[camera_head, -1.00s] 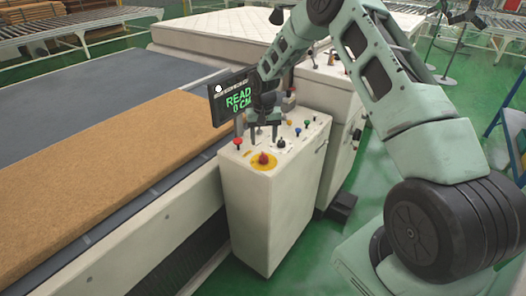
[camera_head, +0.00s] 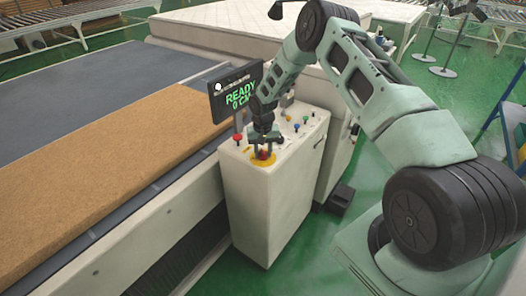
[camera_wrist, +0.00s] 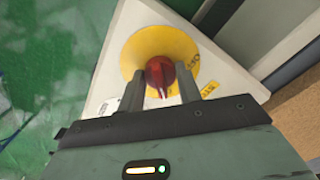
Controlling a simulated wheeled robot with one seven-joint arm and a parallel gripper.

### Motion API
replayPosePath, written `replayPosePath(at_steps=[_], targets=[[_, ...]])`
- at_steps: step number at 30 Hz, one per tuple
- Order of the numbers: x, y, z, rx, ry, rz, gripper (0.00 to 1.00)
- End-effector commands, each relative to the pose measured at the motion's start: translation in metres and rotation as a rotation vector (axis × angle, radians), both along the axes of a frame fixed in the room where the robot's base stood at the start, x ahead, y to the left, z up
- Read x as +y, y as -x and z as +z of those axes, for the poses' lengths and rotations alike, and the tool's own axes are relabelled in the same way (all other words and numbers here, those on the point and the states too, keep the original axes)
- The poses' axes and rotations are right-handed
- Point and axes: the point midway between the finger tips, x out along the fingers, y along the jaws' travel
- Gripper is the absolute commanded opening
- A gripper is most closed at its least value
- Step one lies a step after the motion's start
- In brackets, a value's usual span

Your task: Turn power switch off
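The power switch is a red rotary knob (camera_head: 263,155) on a yellow round plate (camera_wrist: 150,40), at the front corner of the white control box (camera_head: 262,215). In the wrist view the red knob (camera_wrist: 160,74) shows between the two fingers, with its ridge pointing toward the bottom of the picture. My gripper (camera_head: 263,146) points down over the knob, and in the wrist view my gripper (camera_wrist: 161,88) has one finger on each side of it. The fingers are apart, with narrow gaps to the knob. Whether they touch it lower down is hidden.
A display (camera_head: 236,94) reading "READY 0 CM" stands behind the box. Red (camera_head: 237,137), green (camera_head: 305,119) and blue (camera_head: 297,127) buttons sit on the box top. A brown mattress slab (camera_head: 110,175) lies on the conveyor to the left.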

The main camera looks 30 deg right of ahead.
Motion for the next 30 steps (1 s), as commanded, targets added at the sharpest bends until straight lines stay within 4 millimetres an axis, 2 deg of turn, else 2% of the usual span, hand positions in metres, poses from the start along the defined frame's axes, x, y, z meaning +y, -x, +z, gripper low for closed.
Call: replayPosePath(at_steps=[14,20,30], targets=[[0.0004,-0.0006,-0.0018,-0.001,0.000,0.067,0.12],[0.0001,-0.0007,-0.0034,-0.002,0.001,0.200,0.12],[-0.0002,-0.0009,-0.0028,-0.003,0.001,0.516,0.12]])
